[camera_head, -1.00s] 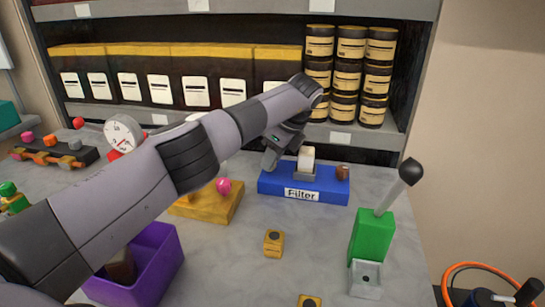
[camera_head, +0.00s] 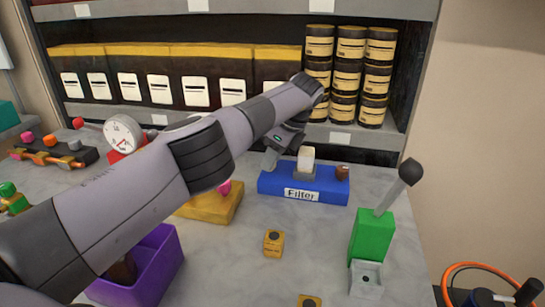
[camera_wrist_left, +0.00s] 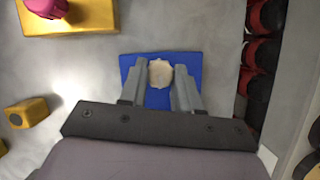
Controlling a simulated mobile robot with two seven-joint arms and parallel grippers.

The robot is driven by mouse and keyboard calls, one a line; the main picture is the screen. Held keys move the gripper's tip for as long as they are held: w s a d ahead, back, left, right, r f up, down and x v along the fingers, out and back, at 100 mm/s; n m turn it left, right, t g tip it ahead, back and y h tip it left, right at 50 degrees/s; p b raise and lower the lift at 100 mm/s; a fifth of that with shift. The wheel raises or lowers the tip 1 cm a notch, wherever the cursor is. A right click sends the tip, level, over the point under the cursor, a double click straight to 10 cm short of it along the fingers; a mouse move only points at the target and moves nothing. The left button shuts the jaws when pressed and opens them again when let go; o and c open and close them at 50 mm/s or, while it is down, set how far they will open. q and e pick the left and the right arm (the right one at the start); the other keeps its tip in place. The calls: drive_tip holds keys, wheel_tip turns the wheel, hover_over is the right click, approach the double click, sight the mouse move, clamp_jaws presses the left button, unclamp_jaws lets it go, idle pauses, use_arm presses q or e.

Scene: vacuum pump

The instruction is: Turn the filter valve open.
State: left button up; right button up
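The blue filter block (camera_head: 292,188) with a white "Filter" label stands on the bench in front of the shelf. A cream valve handle (camera_head: 306,156) stands upright on it in a grey seat. In the left wrist view the valve handle's rounded top (camera_wrist_left: 160,73) lies between the two fingers of my left gripper (camera_wrist_left: 160,66). Narrow gaps show beside it, so the fingers look open around it, not clamped. In the head view my left gripper (camera_head: 274,156) is just left of the handle, pointing down. My right gripper is not in view.
A brown knob (camera_head: 342,172) is on the block's right end. A green lever box (camera_head: 371,237) stands front right. A yellow block with a pink knob (camera_head: 212,206) and a purple bin (camera_head: 160,262) lie under my left arm. Shelved black jars (camera_head: 346,80) stand behind.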

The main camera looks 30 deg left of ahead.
sight(279, 173)
use_arm(q)
drive_tip(key=o, duration=0.3)
drive_tip(key=v, duration=0.2)
drive_tip(key=shift+d+r, duration=0.1)
drive_tip(key=shift+r, duration=0.25)
drive_tip(key=p+v, duration=0.2)
drive_tip(key=v, duration=0.1)
drive_tip(key=shift+r, duration=0.1)
drive_tip(key=r+p, duration=0.1)
drive_tip(key=p, duration=0.3)
drive_tip(key=shift+d+r, duration=0.15)
drive_tip(key=shift+d, duration=0.05)
drive_tip(key=shift+s, duration=0.15)
